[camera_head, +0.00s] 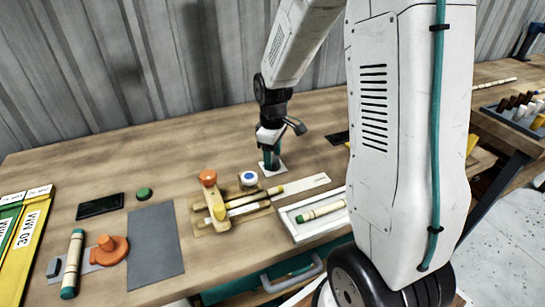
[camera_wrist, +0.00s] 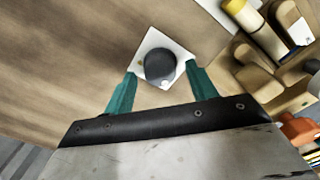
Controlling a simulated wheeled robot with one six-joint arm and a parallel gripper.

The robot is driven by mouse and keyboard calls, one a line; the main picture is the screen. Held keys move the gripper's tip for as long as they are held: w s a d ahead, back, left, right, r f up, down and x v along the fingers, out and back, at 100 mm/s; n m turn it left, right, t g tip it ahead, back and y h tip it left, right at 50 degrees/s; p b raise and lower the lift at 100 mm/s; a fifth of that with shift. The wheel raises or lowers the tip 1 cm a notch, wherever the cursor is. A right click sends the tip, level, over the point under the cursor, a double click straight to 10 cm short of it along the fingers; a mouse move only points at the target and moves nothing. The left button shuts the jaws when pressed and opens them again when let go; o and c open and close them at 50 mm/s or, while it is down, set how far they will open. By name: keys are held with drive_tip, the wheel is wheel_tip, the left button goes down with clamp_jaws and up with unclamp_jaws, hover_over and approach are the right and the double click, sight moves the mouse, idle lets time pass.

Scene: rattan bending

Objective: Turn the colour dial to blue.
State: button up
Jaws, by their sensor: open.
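The colour dial is a dark grey round knob (camera_wrist: 160,65) on a white square plate (camera_wrist: 148,46) in the wrist view. A small yellow mark shows on the plate left of the knob, and a pale spot sits at the knob's lower edge. I see no blue mark. My gripper (camera_wrist: 161,70) is open, with one teal finger on each side of the knob. I cannot tell whether the fingers touch it. In the head view my gripper (camera_head: 270,161) is over the white plate (camera_head: 281,169) and hides the knob.
A white tray (camera_head: 288,223) holding a cane piece lies in front. A black slab (camera_head: 100,206) and green button (camera_head: 144,193) lie farther left.

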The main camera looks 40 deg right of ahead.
wheel_tip(320, 180, up, 7)
drive_tip(key=shift+f, duration=0.1)
idle(0.7)
drive_tip(key=shift+s+m, duration=0.2)
drive_tip(key=shift+m, duration=0.2)
drive_tip(key=s+a+r+m, duration=0.3)
drive_tip(key=s+a+r, duration=0.2)
drive_tip(key=s, duration=0.7)
drive_tip(key=s+a+r+m+t, duration=0.1)
drive_tip(key=s+a+r+m, duration=0.2)
drive_tip(key=s, duration=0.9)
wheel_tip(320, 180, up, 4)
drive_tip(key=shift+s+a+r, duration=0.1)
drive_tip(key=shift+s+a, duration=0.1)
drive_tip(key=shift+a, duration=1)
